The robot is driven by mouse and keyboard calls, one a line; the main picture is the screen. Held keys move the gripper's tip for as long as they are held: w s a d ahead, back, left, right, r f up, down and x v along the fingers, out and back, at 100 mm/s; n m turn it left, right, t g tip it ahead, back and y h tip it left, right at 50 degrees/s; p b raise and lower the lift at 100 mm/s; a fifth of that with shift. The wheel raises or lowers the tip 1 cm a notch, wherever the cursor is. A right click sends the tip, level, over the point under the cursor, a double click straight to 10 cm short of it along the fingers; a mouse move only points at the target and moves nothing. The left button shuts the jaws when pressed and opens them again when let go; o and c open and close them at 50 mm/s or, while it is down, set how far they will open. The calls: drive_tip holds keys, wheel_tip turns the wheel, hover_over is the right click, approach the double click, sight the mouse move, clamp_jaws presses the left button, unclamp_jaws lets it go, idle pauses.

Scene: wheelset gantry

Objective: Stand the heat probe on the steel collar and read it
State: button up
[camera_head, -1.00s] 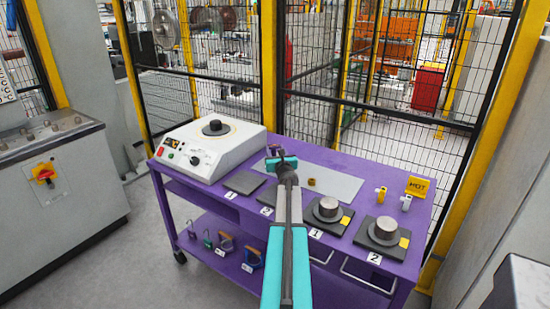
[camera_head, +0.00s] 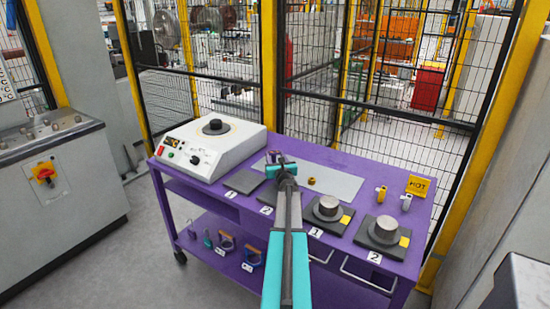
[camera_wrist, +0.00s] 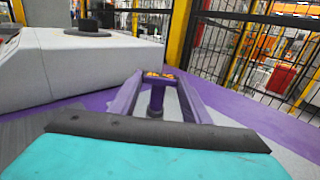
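Two grey steel collars stand on dark pads at the right of the purple table, a left one (camera_head: 329,205) and a right one (camera_head: 385,229). In the wrist view, purple bars and a dark upright stem (camera_wrist: 157,97) show beyond the teal gripper body. I cannot tell whether the fingers are closed on anything.
A white heater unit (camera_head: 211,150) with a black top piece stands at the table's left. A yellow HOT sign (camera_head: 418,186) stands at the back right. Mesh fencing (camera_head: 335,90) rises behind the table.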

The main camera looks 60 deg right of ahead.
drive_tip(key=o, duration=0.3)
drive_tip(key=shift+o, duration=0.2)
drive_tip(key=shift+r, duration=0.2)
drive_tip(key=shift+b+v, duration=1.3)
drive_tip(key=shift+v, duration=4.75)
drive_tip(key=shift+w+r, duration=0.1)
drive_tip(key=shift+r, duration=0.05)
